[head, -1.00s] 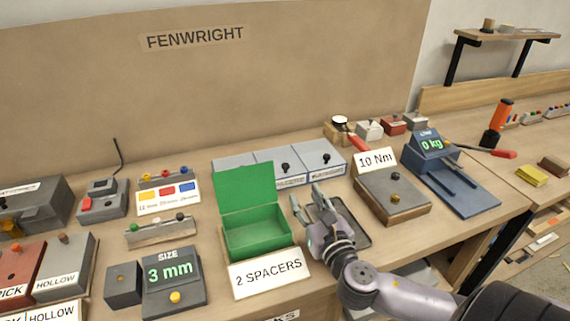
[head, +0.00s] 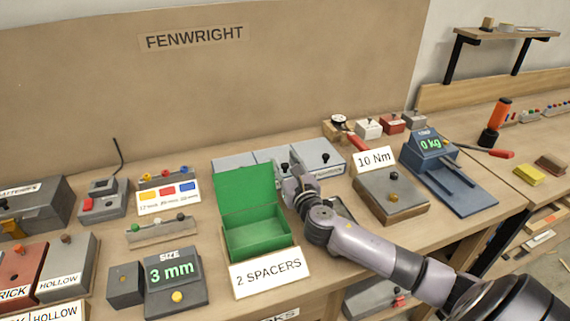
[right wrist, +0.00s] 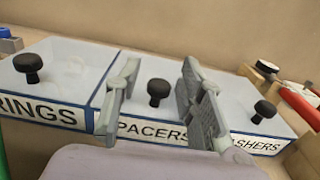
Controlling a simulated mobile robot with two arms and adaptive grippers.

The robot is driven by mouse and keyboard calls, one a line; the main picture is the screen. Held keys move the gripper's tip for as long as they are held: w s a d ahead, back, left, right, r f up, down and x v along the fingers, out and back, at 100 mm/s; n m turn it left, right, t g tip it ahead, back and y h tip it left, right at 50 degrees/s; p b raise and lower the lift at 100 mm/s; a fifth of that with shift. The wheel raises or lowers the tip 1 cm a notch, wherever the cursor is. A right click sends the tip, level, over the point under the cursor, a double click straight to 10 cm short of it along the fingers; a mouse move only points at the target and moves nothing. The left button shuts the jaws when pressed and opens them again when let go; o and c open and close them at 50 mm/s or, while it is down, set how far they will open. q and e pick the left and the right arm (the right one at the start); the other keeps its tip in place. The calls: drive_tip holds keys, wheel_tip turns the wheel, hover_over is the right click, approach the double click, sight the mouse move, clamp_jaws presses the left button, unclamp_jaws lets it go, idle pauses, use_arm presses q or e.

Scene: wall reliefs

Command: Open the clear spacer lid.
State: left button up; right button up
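The clear spacer lid (right wrist: 160,68) covers the middle of three bins in the right wrist view, with a black knob (right wrist: 158,91) on it and a partly covered label reading "PACERS". In the head view the bin row (head: 268,154) stands behind the green box. My right gripper (right wrist: 157,80) is open, with one finger on each side of the spacer knob in the picture; I cannot tell whether they touch it. In the head view the right gripper (head: 292,176) partly hides the middle bin. The lid looks closed. My left gripper is not in view.
An open green box (head: 256,230) with a "2 SPACERS" sign (head: 268,274) stands in front of the bins. A "10 Nm" block (head: 392,192) and a blue scale (head: 450,175) stand to the right. The neighbouring lids carry black knobs (right wrist: 28,66) too.

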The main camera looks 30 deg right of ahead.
drive_tip(key=shift+c, duration=0.5)
clamp_jaws()
idle(0.3)
